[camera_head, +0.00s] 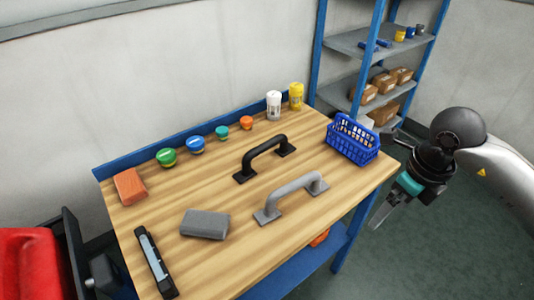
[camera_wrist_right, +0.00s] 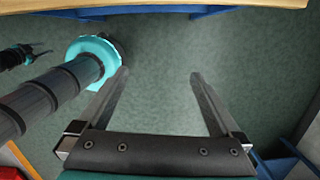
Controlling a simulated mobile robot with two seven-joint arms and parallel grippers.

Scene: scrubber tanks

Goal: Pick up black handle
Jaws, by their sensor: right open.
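The black handle (camera_head: 265,158) lies on the wooden workbench (camera_head: 190,180) near its middle, arched up on two flat feet. A grey handle (camera_head: 290,196) of similar shape lies in front of it, to the right. My right gripper (camera_head: 377,222) is beyond the bench's right edge, apart from both handles. In the right wrist view my right gripper (camera_wrist_right: 158,80) is open, with nothing between its fingers. The black handle does not show in that view.
A blue basket (camera_head: 353,140) stands at the bench's right end, between my right gripper and the black handle. Several coloured jars, including a green-lidded one (camera_head: 166,157), line the back edge. A grey block (camera_head: 205,224) and a brick-red block (camera_head: 130,187) lie left. Blue shelves (camera_head: 375,60) stand behind.

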